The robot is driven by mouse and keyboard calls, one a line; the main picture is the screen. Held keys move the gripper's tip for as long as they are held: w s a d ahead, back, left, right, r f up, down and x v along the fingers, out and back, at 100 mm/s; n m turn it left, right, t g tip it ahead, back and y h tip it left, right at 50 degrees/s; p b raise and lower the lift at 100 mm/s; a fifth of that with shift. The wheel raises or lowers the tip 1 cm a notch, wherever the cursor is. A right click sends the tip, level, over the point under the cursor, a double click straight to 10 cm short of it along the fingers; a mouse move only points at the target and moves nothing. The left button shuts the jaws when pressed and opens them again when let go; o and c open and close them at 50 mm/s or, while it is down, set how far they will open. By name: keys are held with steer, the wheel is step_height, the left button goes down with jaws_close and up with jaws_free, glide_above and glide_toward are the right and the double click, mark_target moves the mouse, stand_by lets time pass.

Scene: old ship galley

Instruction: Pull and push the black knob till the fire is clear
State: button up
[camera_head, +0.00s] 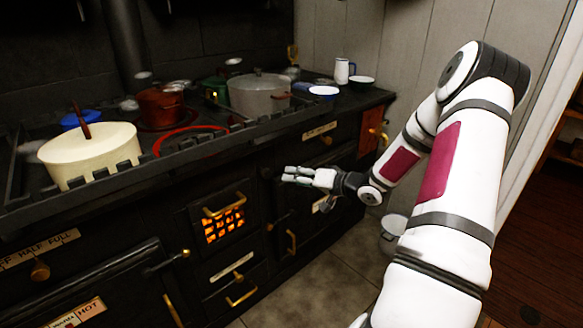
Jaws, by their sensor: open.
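The black stove front has a small grated fire door (223,225), with orange fire glowing behind its bars and a brass handle across its top. A small dark knob (267,173) sticks out of the stove front, up and right of the fire door. My gripper (287,174) is open, reaching in from the right with its pale fingertips just right of this knob. I cannot tell whether they touch it. Nothing shows between the fingers.
A cream pot (90,155), a red pot (160,106) and a large grey pot (259,95) stand on the railed stove top. Brass handles stick out of the front. A pale bucket (392,234) stands on the floor behind my arm. The tiled floor (320,285) before the stove is clear.

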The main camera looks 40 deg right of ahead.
mark_target(268, 174)
steer(key=shift+n, duration=0.3)
steer(key=b+x, duration=0.2)
steer(key=x, duration=0.4)
steer(key=b+x, duration=0.1)
steer(key=x, duration=0.6)
steer(key=shift+w+d+b, duration=0.2)
steer(key=shift+w+b, duration=0.1)
steer(key=shift+b, duration=0.05)
steer(key=shift+s, duration=0.1)
jaws_close()
